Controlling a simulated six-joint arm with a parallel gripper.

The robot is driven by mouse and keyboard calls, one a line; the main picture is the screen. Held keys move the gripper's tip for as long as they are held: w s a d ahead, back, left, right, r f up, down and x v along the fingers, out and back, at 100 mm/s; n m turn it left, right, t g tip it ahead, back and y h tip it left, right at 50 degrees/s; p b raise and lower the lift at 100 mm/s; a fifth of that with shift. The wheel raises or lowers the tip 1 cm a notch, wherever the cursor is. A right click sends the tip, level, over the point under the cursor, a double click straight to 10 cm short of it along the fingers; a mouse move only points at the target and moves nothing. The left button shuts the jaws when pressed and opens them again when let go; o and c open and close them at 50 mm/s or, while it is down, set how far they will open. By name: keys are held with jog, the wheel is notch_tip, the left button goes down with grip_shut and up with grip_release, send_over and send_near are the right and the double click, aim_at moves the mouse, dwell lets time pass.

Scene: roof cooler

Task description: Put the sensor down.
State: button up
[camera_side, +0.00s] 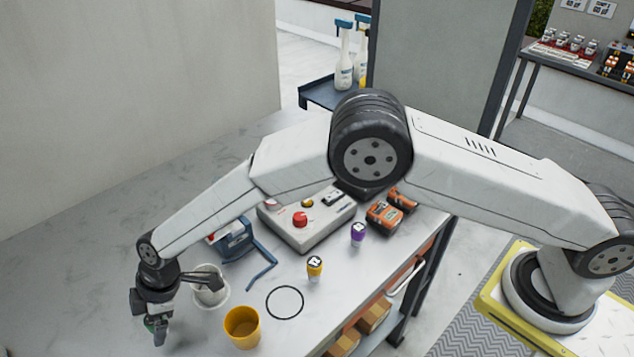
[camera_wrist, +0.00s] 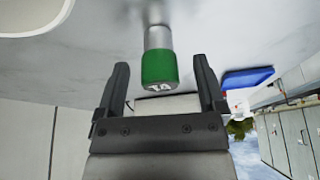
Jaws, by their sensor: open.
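A sensor (camera_wrist: 160,58) with a green cap and silver body shows in the wrist view, between and just beyond my gripper's two fingers. The fingers are spread, with gaps on both sides of the sensor. Its silver end points toward the grey tabletop; I cannot tell for sure whether it touches. In the side view my gripper (camera_side: 150,327) is low over the front left of the table (camera_side: 75,245), and a bit of green shows at its fingers. Most of the sensor is hidden there. A yellow-capped sensor (camera_side: 315,268) and a purple-capped sensor (camera_side: 358,234) stand upright on the table.
A black ring outline (camera_side: 285,302) on the table is empty. The left tabletop is clear.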

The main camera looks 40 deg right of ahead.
jog(key=shift+a+f, duration=0.2)
jog(key=shift+f, duration=0.25)
grip_shut()
dwell(0.3)
